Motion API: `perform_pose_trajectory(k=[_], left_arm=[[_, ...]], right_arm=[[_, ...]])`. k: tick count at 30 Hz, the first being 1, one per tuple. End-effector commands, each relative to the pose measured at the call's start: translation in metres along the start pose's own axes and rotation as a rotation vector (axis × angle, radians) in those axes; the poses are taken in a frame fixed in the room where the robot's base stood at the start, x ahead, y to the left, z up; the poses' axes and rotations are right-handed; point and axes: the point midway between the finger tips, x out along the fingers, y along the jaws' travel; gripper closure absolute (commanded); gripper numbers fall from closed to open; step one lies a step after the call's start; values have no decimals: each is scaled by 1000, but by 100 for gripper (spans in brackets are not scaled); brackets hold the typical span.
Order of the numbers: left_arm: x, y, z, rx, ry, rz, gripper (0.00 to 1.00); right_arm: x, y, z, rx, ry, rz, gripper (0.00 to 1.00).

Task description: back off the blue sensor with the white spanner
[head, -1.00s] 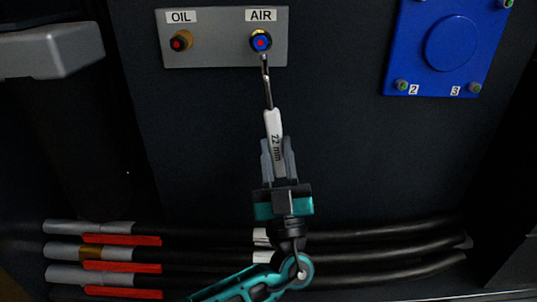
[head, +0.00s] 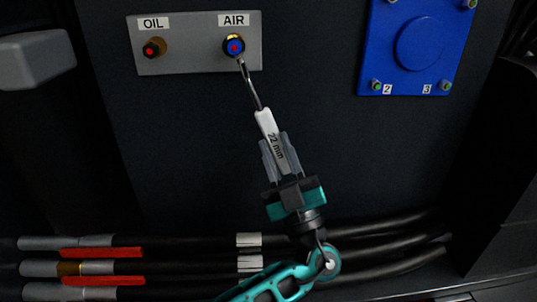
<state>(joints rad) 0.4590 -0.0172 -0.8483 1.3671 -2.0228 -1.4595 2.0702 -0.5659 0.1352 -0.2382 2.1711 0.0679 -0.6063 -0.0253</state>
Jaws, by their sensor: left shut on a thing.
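I cannot tell how fully the jaw seats around the sensor. My left gripper (head: 281,152) is shut on the spanner's handle, below the sensor, with the handle tilted so its lower end lies to the right. My right gripper is not in view.
A second sensor (head: 153,48), dark with a red centre, sits under the OIL label. A blue plate (head: 373,60) with bolts is at upper right. A grey block (head: 35,60) juts in at upper left.

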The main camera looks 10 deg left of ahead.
Motion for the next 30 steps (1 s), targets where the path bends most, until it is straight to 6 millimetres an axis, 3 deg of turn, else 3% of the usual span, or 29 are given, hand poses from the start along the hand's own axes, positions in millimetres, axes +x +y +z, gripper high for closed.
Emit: perform_pose_trajectory(k=[21, 30], left_arm=[[2, 22, 0, -75, -4, -84, 100], [2, 13, 1, -50, -4, -59, 100]], right_arm=[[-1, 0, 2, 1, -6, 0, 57], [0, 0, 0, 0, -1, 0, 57]])
